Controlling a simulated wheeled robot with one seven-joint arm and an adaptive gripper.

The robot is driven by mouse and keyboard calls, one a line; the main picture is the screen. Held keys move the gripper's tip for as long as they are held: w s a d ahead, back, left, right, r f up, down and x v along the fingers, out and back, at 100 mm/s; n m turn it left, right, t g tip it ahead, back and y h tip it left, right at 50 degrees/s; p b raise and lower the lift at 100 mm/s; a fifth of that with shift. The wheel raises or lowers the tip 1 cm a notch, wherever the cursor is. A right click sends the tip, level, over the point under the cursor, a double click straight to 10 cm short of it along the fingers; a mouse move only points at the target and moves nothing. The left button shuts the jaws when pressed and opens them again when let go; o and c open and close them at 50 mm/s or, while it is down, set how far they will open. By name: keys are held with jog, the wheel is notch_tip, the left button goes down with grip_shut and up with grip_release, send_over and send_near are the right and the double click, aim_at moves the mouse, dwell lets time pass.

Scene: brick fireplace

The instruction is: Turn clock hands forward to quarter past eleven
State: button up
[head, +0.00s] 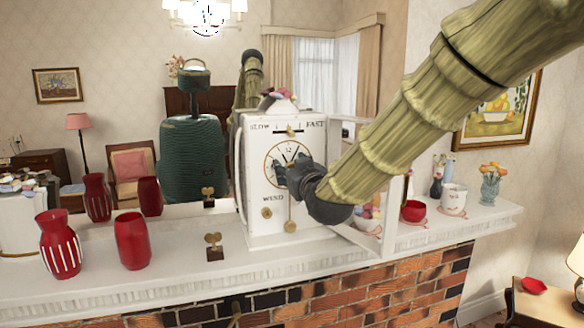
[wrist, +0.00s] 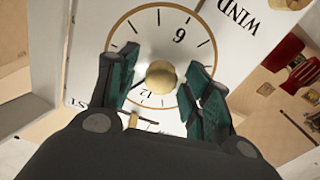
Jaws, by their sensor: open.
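The white clock (head: 262,215) stands upright on the mantel in the head view, with SLOW and FAST lettering above its dial and WIND lettering below. My gripper (head: 290,172) is in front of the dial and covers much of its lower part. Thin dark hands show in the dial's upper part; their exact time is hard to read. In the wrist view the dial (wrist: 170,27) appears upside down, with a round brass knob (wrist: 161,76) at its centre. My gripper's teal-padded fingers (wrist: 160,78) are open, one on each side of the knob, with gaps visible. The hands are largely hidden there.
A striped red vase (head: 60,243), a plain red vase (head: 132,240) and a gold key on a dark base (head: 214,246) stand left of the clock. A red bowl (head: 413,211), white cup (head: 453,198) and flower vase (head: 490,188) stand right. A mirror is behind.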

jog(key=c, duration=1)
jog(key=shift+c, duration=0.2)
jog(key=shift+f+b, duration=0.1)
jog(key=shift+b, duration=0.2)
jog(key=shift+f+m+b, duration=0.1)
jog(key=shift+m+b, duration=0.9)
jog(key=m+b, duration=0.3)
jog(key=shift+d+m, duration=0.1)
jog(key=shift+m, duration=0.3)
jog(key=shift+r+b, duration=0.2)
jog(key=shift+b, duration=0.1)
jog(key=o, duration=1)
